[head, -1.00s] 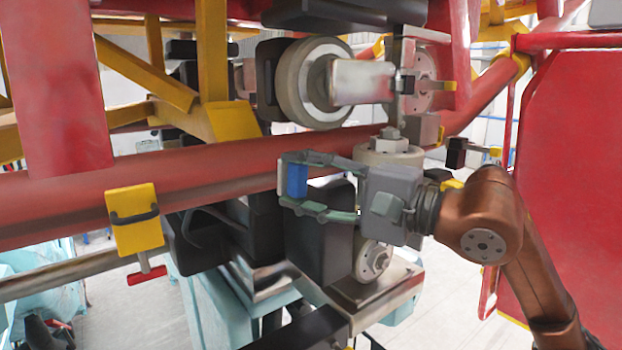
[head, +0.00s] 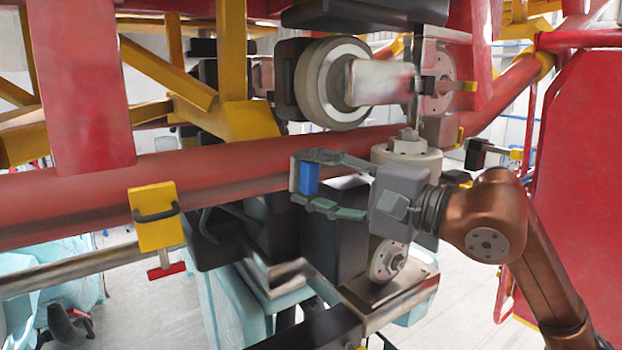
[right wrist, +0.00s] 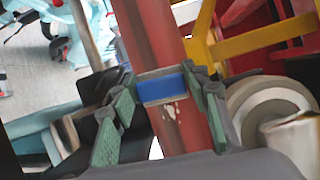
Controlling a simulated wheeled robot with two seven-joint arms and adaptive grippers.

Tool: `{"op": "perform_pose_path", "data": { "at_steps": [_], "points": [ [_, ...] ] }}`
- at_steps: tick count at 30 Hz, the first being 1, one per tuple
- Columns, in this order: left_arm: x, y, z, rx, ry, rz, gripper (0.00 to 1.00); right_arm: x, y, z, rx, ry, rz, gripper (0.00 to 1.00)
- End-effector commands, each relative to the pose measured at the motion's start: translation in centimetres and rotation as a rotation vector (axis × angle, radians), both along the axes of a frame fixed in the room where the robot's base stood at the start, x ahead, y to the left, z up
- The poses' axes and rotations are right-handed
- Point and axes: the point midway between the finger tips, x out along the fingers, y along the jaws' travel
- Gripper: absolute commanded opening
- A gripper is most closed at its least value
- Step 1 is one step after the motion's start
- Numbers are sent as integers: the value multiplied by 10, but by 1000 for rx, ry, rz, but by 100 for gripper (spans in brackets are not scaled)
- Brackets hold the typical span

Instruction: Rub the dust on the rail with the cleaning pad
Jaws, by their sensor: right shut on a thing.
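My right gripper (head: 303,179) is shut on the blue cleaning pad (head: 311,179), held between its fingertips. The pad is in front of the lower edge of the red rail (head: 90,197). In the right wrist view the blue pad (right wrist: 161,90) lies across the rail (right wrist: 150,35). Pale dust marks (right wrist: 171,111) show on the rail just below the pad in that view, between the green-padded fingers. I cannot tell whether the pad touches the rail. The dust does not show clearly in the head view. My left gripper is out of view.
A red panel (head: 585,190) stands at right.

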Motion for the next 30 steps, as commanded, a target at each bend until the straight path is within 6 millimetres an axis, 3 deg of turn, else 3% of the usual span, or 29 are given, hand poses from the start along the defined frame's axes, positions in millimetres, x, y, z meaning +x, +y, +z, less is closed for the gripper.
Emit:
{"op": "perform_pose_path", "data": {
  "at_steps": [30],
  "points": [
    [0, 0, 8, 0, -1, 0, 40, 16, 11, 0, 1, 1, 0, 23]
  ]
}}
